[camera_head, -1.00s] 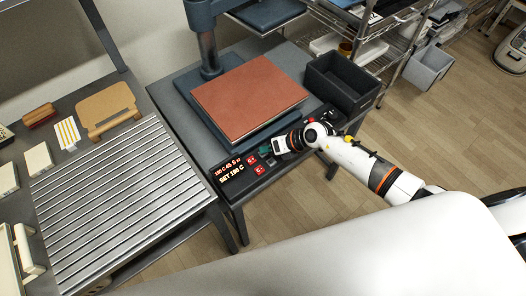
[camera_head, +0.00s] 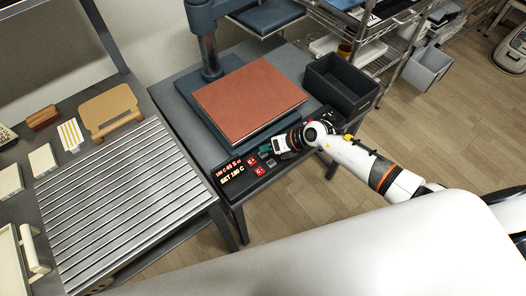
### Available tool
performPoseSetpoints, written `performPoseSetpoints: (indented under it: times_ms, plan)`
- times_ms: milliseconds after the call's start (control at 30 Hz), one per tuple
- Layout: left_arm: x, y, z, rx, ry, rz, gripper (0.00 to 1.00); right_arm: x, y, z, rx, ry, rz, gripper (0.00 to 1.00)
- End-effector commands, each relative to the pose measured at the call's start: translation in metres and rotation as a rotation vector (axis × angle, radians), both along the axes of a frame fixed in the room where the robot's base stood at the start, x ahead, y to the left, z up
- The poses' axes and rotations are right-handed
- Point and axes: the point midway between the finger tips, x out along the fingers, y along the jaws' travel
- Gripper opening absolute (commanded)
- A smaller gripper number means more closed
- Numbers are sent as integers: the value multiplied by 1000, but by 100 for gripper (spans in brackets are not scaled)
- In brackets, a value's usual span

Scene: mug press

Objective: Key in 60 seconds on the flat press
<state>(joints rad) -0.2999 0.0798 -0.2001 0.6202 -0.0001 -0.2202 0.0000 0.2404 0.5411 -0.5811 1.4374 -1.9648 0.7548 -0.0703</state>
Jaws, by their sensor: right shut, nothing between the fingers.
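The flat press stands on a dark table, with its red-brown pad (camera_head: 249,97) facing up. Its control panel (camera_head: 231,182) at the front edge has a lit display with orange and yellow characters. The top line seems to read 180 C and 45 S, the lower line SET 180 C. Red buttons (camera_head: 255,165) sit just right of the display. My right gripper (camera_head: 268,152) comes in from the right, shut and empty, low over the panel near dark greenish keys. I cannot tell whether it touches a key. My left gripper is not in view.
A dark open bin (camera_head: 340,84) stands on the table right of the press. A slatted metal bench (camera_head: 125,208) is at the left with a tan board (camera_head: 109,108) behind it. Wire shelving (camera_head: 385,45) stands at the back right. Floor is open at the right.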

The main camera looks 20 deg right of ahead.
Motion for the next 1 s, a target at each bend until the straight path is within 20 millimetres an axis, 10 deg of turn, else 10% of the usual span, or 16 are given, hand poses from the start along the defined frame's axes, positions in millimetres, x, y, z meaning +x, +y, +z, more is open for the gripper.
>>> performPoseSetpoints:
  times_ms: [1000]
  plan:
    - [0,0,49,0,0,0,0,0,0,50,0,-1,-1,0]
